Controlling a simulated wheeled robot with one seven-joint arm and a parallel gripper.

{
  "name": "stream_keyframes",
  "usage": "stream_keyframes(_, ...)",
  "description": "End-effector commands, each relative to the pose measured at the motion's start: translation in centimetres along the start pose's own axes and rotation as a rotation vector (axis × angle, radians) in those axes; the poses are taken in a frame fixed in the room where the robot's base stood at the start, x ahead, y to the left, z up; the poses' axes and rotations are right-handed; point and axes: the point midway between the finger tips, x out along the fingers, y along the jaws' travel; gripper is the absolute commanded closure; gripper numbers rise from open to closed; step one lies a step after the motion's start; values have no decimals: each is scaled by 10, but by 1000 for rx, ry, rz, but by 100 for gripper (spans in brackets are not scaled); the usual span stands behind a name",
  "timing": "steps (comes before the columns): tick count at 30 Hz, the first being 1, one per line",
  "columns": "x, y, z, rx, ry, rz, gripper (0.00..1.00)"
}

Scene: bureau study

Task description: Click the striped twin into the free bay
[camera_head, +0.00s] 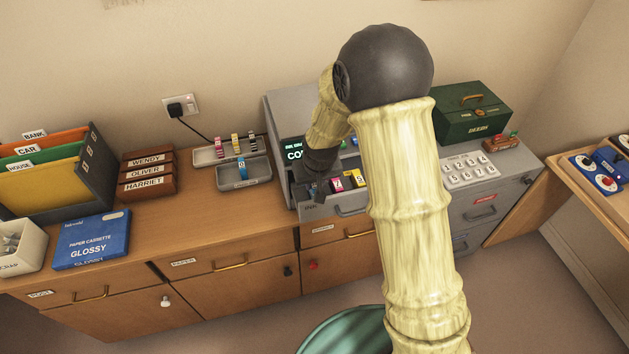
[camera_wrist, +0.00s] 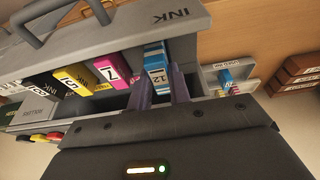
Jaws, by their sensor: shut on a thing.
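My gripper (camera_wrist: 162,92) is shut on a blue-and-white striped cartridge (camera_wrist: 156,62) marked 12. The cartridge is at the end of the ink row, beside a magenta cartridge (camera_wrist: 106,72) marked 7. It stands further out than the magenta one; I cannot tell how deep it sits in the bay. A yellow cartridge (camera_wrist: 75,79) and a black one (camera_wrist: 42,85) fill the rest of the row. In the head view my gripper (camera_head: 314,193) is at the left end of the grey printer (camera_head: 281,118). Another blue cartridge (camera_head: 241,168) stands in the front desk tray (camera_head: 256,180).
A rear tray (camera_head: 206,156) holds pink, yellow and black cartridges. Wooden name boxes (camera_head: 148,172), a blue paper cassette (camera_head: 92,240) and a green box (camera_head: 472,114) stand around.

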Motion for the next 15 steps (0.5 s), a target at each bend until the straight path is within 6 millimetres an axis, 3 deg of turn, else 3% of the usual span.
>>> stream_keyframes(15, 5, 0, 2, 0, 0, 0, 100)
